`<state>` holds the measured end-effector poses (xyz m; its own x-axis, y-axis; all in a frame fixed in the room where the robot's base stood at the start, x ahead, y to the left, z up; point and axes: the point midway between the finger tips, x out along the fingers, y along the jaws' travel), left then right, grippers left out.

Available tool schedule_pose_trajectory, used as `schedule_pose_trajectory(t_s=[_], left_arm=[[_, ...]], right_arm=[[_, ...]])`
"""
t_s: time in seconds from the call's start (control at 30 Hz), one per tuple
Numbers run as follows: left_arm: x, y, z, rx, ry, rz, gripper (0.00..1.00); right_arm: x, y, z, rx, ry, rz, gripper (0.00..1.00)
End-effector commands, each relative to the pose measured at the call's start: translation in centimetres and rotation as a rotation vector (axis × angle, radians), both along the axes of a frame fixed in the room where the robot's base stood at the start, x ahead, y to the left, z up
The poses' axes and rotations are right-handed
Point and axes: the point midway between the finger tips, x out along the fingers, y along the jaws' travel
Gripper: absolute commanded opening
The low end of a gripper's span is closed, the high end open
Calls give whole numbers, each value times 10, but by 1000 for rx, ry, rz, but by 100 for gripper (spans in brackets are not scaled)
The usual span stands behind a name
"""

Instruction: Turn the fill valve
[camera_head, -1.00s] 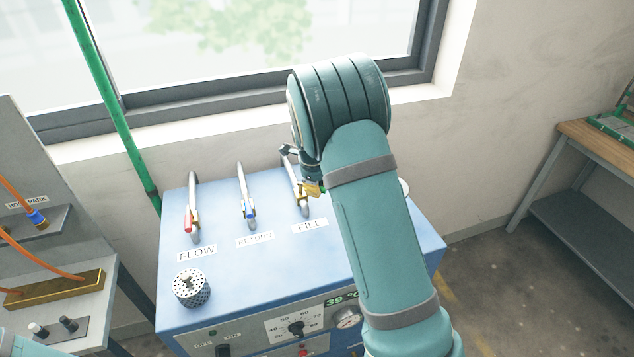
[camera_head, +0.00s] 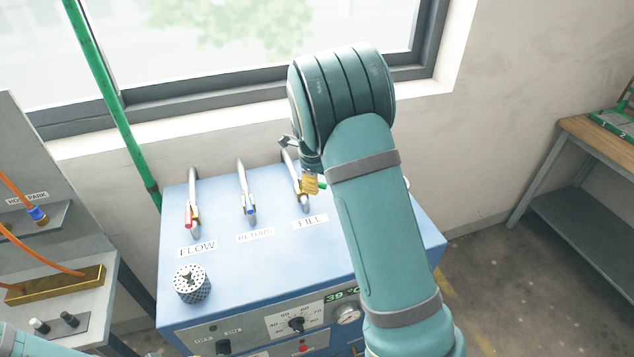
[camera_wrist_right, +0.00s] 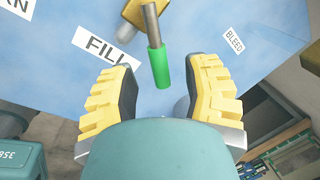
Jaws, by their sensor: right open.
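The fill valve stands on a pipe behind the FILL label on the blue machine. Its green-sleeved lever (camera_wrist_right: 158,68) shows clearly in the right wrist view, joined to a brass body (camera_wrist_right: 133,12). In the head view only a small green bit of the lever (camera_head: 322,186) shows beside my yellow fingertips. My right gripper (camera_wrist_right: 161,84) is open. The end of the green sleeve lies between its two yellow fingers, with a gap on each side. In the head view the right gripper (camera_head: 311,183) is partly hidden by my wrist. My left gripper is out of view.
The blue machine (camera_head: 230,285) also carries a red-handled FLOW valve (camera_head: 189,215) and a blue-handled RETURN valve (camera_head: 249,208) to the left. A perforated metal cup (camera_head: 191,285) stands at its front left. The window wall is close behind.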

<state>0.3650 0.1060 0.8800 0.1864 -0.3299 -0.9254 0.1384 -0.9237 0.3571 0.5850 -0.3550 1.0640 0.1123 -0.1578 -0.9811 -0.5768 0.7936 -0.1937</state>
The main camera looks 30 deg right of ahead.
Motion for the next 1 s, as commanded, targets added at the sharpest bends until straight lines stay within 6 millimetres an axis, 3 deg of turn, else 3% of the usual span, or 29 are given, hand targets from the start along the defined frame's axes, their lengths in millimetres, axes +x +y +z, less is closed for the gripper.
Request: schedule_pose_trajectory(t_s=[0.3,0.5,1.0], left_arm=[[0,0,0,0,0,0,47],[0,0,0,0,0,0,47],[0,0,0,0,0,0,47]], right_arm=[[-7,11,64,1,-3,2,48],[-10,15,92,1,-1,1,48],[-12,17,101,0,3,0,48]])
